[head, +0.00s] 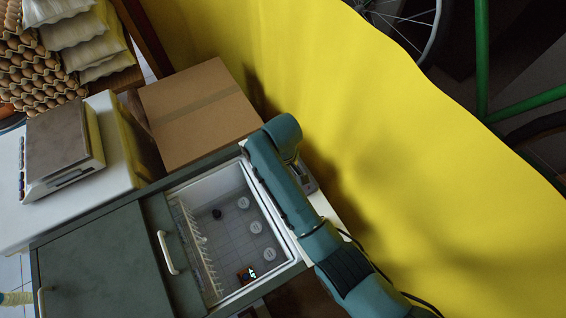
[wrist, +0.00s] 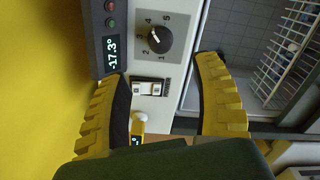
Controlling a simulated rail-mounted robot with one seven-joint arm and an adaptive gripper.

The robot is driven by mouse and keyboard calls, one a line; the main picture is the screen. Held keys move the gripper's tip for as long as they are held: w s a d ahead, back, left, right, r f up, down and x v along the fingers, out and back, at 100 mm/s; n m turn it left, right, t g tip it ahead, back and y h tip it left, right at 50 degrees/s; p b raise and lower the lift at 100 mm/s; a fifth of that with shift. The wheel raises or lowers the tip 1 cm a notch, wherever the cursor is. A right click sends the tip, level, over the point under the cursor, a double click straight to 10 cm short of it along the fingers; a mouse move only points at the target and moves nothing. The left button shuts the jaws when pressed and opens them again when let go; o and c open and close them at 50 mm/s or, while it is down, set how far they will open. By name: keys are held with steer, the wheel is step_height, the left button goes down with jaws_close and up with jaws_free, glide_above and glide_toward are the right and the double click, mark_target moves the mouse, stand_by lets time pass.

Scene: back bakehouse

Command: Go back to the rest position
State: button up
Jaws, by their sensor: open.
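My gripper (wrist: 162,70) is open in the wrist view, its two yellow ribbed fingers spread with nothing between them. It is over the freezer's control panel, with a dial knob (wrist: 157,39) and a rocker switch (wrist: 150,87) showing between and beyond the fingers. A display (wrist: 113,50) beside them reads -17.3°. The fingers are mostly hidden there.
The freezer is open, with several tubs (head: 243,203) and a wire rack (head: 196,240) inside. Its sliding lid (head: 100,265) has a white handle (head: 167,253). A cardboard box (head: 200,112), a scale (head: 60,150) and egg trays (head: 35,65) stand beyond.

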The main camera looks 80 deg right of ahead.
stand_by(0.3)
steer(key=w+a+r+n+t+h+p, duration=0.1)
steer(key=w+a+r+n+t, duration=0.1)
steer(key=w+a+r, duration=0.4)
steer(key=w+a+r+n+t, duration=0.15)
steer(key=w+a, duration=0.25)
steer(key=w, duration=0.5)
steer(key=w+a+r+n+t, duration=0.1)
steer(key=w+a+r+t, duration=0.3)
steer(key=r, duration=0.4)
steer(key=w+a+r+n+t, duration=0.1)
steer(key=w+a+r+t, duration=0.2)
steer(key=w+a+r, duration=0.4)
steer(key=s+a+r+t+p, duration=0.1)
steer(key=a+r+t, duration=0.1)
steer(key=r, duration=0.5)
steer(key=s+a+r+t, duration=0.2)
steer(key=r, duration=0.4)
steer(key=s+r+t, duration=0.4)
steer(key=r, duration=0.4)
steer(key=s+a+r+m+t, duration=0.1)
steer(key=s+r+t, duration=0.2)
steer(key=r, duration=0.6)
steer(key=shift+s+t+y, duration=0.3)
steer(key=shift+s+t, duration=0.05)
steer(key=shift+s, duration=0.25)
steer(key=shift+c, duration=0.3)
